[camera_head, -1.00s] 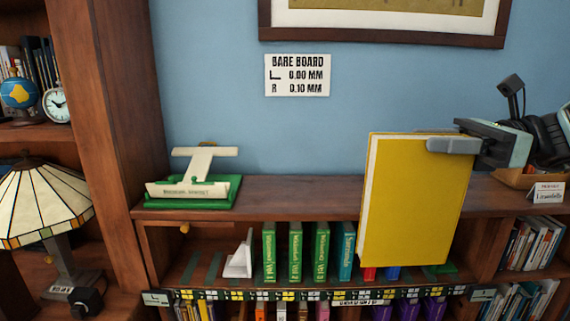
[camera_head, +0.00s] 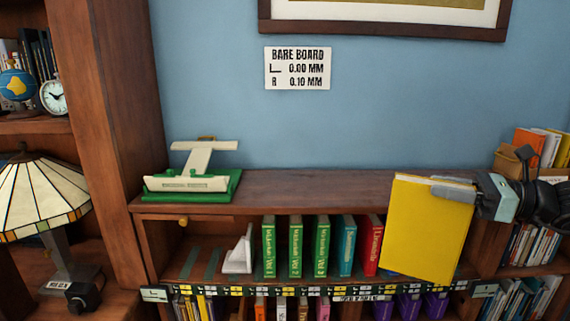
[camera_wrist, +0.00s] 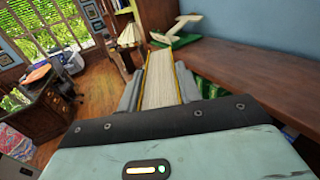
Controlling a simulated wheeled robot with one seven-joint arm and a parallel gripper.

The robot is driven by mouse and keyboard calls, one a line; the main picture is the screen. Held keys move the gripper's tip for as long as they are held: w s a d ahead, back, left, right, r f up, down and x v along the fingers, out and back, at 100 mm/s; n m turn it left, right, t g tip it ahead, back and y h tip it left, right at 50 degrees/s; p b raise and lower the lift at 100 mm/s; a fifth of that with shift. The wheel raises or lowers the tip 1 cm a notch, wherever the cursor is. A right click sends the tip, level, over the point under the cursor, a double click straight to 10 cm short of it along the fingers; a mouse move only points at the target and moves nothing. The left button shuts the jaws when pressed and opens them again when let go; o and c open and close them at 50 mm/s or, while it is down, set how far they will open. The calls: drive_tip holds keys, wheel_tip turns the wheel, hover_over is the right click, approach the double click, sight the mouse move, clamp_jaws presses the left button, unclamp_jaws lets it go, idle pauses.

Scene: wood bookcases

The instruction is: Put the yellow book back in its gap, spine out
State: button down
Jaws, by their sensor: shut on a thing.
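The yellow book (camera_head: 428,230) is held upright, slightly tilted, in front of the right part of the shelf in the head view. Its broad cover faces the camera. My gripper (camera_head: 455,188) is shut on its upper right part. In the wrist view the book's page edges (camera_wrist: 160,82) show between my fingers. On the shelf stand several green books (camera_head: 295,247), a teal book (camera_head: 346,246) and a red book (camera_head: 372,245), spines out. A white bookend (camera_head: 240,250) stands left of them. The yellow book hides the shelf right of the red book, so I cannot see the gap there.
A green and white stand (camera_head: 192,184) sits on the bookcase top (camera_head: 310,187), which is otherwise mostly clear. A lamp (camera_head: 45,205) stands at the left. A box of books (camera_head: 520,160) is at the right behind my arm. A marked strip (camera_head: 310,291) runs along the shelf edge.

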sight(442, 272)
drive_tip(key=d+f+m+t+h, duration=0.1)
drive_tip(key=f, duration=0.2)
drive_tip(key=w+d+f+m+t+h, duration=0.1)
drive_tip(key=f+m+t, duration=0.1)
drive_tip(key=f, duration=0.2)
drive_tip(key=d+f+m+t+h+b, duration=0.1)
drive_tip(key=f+t+h, duration=0.1)
drive_tip(key=f, duration=0.1)
drive_tip(key=shift+w+d+f, duration=0.2)
drive_tip(key=shift+f, duration=0.15)
drive_tip(key=s+f+m+t+h+b, duration=0.1)
drive_tip(key=s+f+m+h, duration=0.1)
drive_tip(key=f, duration=0.7)
drive_tip(key=s+a+f+m+t+h+b, duration=0.1)
drive_tip(key=s+f+m+t+h, duration=0.1)
drive_tip(key=f+h, duration=0.4)
drive_tip(key=s+f+m+t+h+b, duration=0.1)
drive_tip(key=s+f+m+h, duration=0.2)
drive_tip(key=f, duration=1.1)
drive_tip(key=shift+s+a+f+m+t+h, duration=0.15)
drive_tip(key=shift+s+a+m+t+h, duration=0.25)
drive_tip(key=shift+m, duration=0.4)
drive_tip(key=shift+w+d, duration=0.1)
